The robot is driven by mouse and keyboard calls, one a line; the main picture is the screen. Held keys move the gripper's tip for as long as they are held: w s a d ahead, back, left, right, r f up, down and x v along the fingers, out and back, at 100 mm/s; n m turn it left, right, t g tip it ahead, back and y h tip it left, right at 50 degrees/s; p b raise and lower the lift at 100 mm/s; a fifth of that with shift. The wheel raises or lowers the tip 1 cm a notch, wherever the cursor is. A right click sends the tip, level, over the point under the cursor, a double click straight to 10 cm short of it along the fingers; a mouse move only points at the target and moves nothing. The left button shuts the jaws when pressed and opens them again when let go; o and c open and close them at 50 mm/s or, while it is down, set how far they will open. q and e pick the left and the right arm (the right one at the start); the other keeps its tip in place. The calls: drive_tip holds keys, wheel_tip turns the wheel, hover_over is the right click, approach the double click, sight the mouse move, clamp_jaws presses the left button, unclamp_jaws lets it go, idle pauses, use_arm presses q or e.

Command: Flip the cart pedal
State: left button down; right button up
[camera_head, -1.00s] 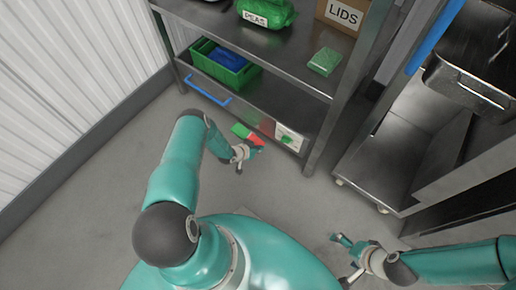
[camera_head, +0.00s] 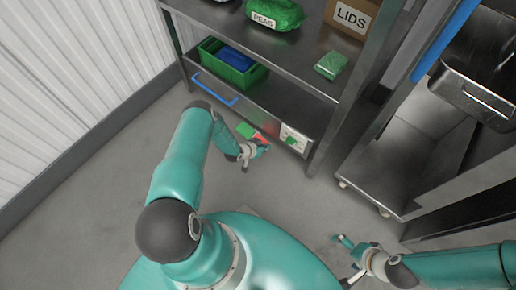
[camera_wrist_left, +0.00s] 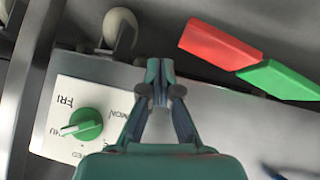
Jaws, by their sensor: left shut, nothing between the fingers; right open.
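The pedal, with a green half and a red half (camera_head: 245,130), sits low at the front of the steel shelf cart. In the left wrist view its red part (camera_wrist_left: 218,45) and green part (camera_wrist_left: 282,80) lie right of my fingers. My left gripper (camera_head: 264,149) is shut and empty, close to the pedal's red end and partly over it in the head view. In the left wrist view its fingertips (camera_wrist_left: 160,70) are together, apart from the pedal. My right gripper (camera_head: 342,261) is open and empty above the floor at the lower right.
A white panel (camera_head: 296,135) with a green dial (camera_wrist_left: 84,124) and day labels is beside the pedal. A blue handle (camera_head: 214,90) is on the cart's front. A caster (camera_wrist_left: 120,28) shows near my left fingers. A second steel cart (camera_head: 400,170) stands at right. The floor in front is clear.

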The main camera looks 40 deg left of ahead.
use_arm(q)
drive_tip(key=s+d+r+p, duration=0.1)
drive_tip(key=s+r+p, duration=0.2)
drive_tip(key=s+r, duration=0.4)
drive_tip(key=shift+d+r, duration=0.25)
drive_tip(key=shift+r, duration=0.05)
use_arm(e)
wheel_tip(320, 180, up, 4)
drive_tip(key=shift+r, duration=0.25)
